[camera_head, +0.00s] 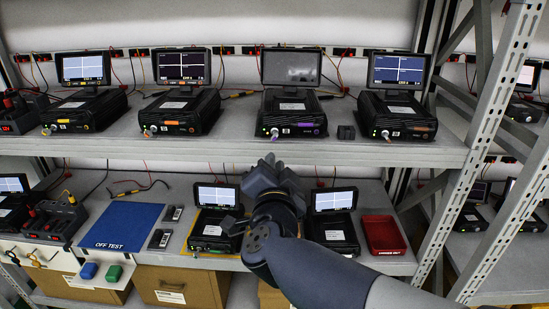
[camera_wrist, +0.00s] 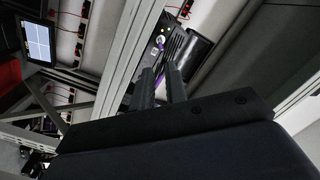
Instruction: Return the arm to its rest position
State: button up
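My arm reaches up from the bottom right in the head view. My gripper (camera_head: 268,168) is in front of the edge of the upper shelf (camera_head: 330,150), below the device with the purple tag. In the wrist view its two fingers (camera_wrist: 160,80) stand close together with a narrow gap between them. Nothing shows held in the gap. Beyond the fingertips the wrist view shows a black device with a green light and a purple tag (camera_wrist: 162,45). My arm hides part of the lower shelf.
Several devices with raised screens stand on the upper shelf, one with a dark screen (camera_head: 291,67). The lower shelf holds a blue mat (camera_head: 121,226), two more devices near my arm (camera_head: 213,229) (camera_head: 333,218) and a red tray (camera_head: 384,235). A slotted rack post (camera_head: 500,110) rises at right.

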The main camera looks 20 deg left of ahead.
aim_at(274, 139)
dwell(0.3)
jog(key=x, duration=1)
jog(key=shift+w+r, duration=0.1)
jog(key=shift+w, duration=0.25)
